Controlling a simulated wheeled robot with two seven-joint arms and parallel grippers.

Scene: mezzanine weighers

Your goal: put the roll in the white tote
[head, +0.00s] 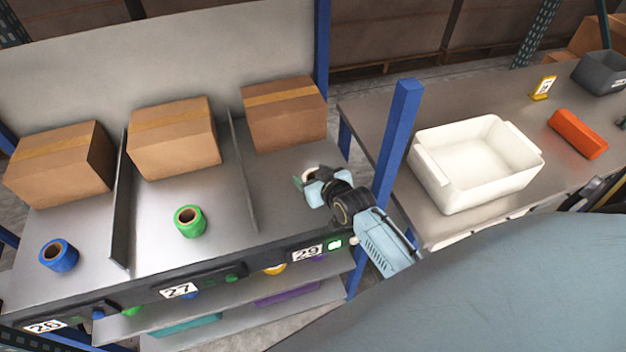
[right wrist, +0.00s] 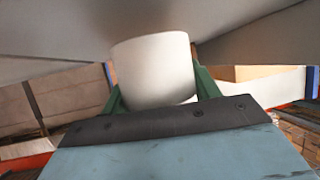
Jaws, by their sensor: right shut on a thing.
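My right gripper (head: 309,180) is at the shelf bay labelled 29, in front of a cardboard box. It is shut on a white roll (right wrist: 153,70), which shows between the green fingers in the right wrist view. In the head view only a small pale part of the roll (head: 311,174) shows past the gripper. I cannot tell whether it touches the shelf. The white tote (head: 430,172) stands on the metal table to the right, apart from the gripper, and looks empty. My left gripper is not in view.
A blue post (head: 398,135) stands between the shelf and the metal table (head: 375,110). A green roll (head: 189,221) and a blue roll (head: 59,255) sit in the other bays, with thin dividers between. An orange object (head: 577,134) and a grey bin (head: 600,74) lie beyond the tote.

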